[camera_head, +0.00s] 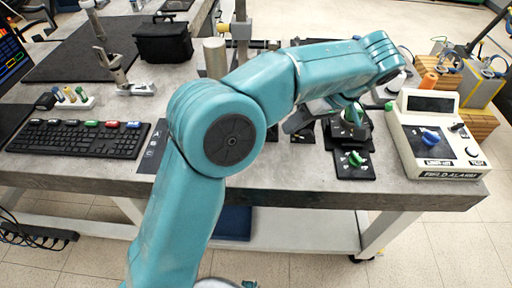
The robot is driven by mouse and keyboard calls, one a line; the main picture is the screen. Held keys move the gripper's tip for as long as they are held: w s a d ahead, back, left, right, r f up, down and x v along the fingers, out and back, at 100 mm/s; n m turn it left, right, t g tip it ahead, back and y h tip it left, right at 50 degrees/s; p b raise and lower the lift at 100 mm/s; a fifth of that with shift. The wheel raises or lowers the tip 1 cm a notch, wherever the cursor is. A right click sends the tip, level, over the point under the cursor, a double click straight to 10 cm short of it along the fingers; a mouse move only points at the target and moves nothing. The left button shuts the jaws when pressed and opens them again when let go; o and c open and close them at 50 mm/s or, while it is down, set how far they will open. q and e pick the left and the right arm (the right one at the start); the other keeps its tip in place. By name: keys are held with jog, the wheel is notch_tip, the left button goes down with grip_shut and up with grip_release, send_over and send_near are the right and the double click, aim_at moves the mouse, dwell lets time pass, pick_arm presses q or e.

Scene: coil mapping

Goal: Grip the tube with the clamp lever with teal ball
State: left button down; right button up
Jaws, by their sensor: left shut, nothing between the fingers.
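My left arm reaches up from the bottom and bends right over the bench. My right gripper is out of view.
A white field alarm box (437,174) with a blue knob stands at the right end of the bench (290,180). A black keyboard (80,138), a rack of small coloured bottles (72,103) and a black case (163,40) are at the left. The front strip of the bench is clear.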

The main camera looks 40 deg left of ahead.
pick_arm(q)
jog(key=b+x, duration=0.1)
jog(key=x, duration=0.4)
jog(key=b+x, duration=0.1)
jog(key=x, duration=0.4)
jog(key=shift+s, duration=0.25)
jog(key=s, duration=0.1)
jog(key=s+a, duration=0.1)
jog(key=s+b, duration=0.1)
jog(key=shift+s+a+f, duration=0.15)
jog(key=shift+a+f, duration=0.1)
jog(key=shift+a, duration=0.05)
jog(key=shift+f, duration=0.1)
